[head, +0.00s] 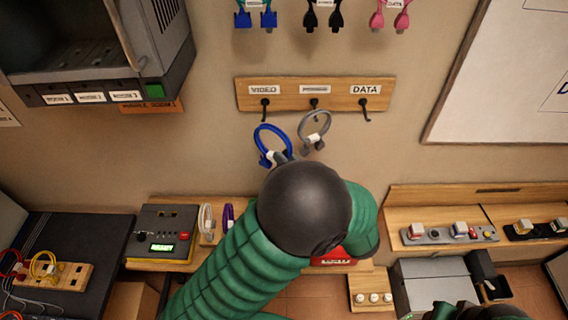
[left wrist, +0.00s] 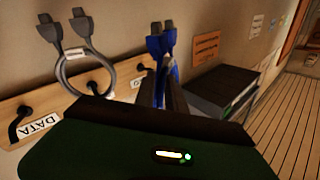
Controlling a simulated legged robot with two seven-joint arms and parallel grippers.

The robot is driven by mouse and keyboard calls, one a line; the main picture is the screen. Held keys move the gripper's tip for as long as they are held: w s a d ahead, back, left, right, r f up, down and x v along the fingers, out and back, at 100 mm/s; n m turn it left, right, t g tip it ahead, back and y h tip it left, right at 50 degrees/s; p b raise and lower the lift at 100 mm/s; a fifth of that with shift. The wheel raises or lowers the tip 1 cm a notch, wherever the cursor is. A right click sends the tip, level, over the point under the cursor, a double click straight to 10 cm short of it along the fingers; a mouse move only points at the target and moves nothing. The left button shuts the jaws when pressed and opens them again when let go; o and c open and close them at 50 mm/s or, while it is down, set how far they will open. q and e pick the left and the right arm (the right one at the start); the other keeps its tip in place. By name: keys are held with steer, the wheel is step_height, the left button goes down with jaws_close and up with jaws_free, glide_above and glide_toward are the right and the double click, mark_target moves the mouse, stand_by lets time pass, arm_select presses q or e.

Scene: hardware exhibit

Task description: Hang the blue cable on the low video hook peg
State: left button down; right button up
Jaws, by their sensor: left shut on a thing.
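The blue cable (head: 258,138) is a coiled loop with dark blue plugs, also seen in the left wrist view (left wrist: 155,45). My left gripper (left wrist: 164,88) is shut on it; in the head view my dark wrist hides the fingers. The wooden hook rail (head: 340,88) bears a VIDEO label at its left end. The video peg (head: 265,103) sits below that label. The blue loop's top shows just under this peg in the head view; I cannot tell the gap in depth, and it does not look hung.
A grey cable (head: 327,126) hangs on the middle peg, close right of the blue loop. The DATA peg (head: 364,108) is bare. Blue, black and pink cables hang above the rail. A monitor rack (head: 100,80) stands at upper left, and a whiteboard (head: 500,80) at right.

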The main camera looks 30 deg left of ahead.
arm_select(q)
steer(key=w+a+f+b, duration=0.2)
steer(key=w+a+f, duration=0.1)
steer(key=w+a, duration=0.3)
steer(key=shift+w+a, duration=0.2)
steer(key=shift+w, duration=0.2)
steer(key=c, duration=1.8)
jaws_free()
steer(key=shift+a+f, duration=0.1)
steer(key=shift+a, duration=0.1)
steer(key=o, duration=0.5)
steer(key=shift+w+a+f, duration=0.1)
steer(key=shift+w+a, duration=0.05)
steer(key=shift+a, duration=0.25)
arm_select(e)
steer(key=a+f, duration=0.2)
steer(key=a, duration=0.1)
steer(key=shift+w, duration=0.35)
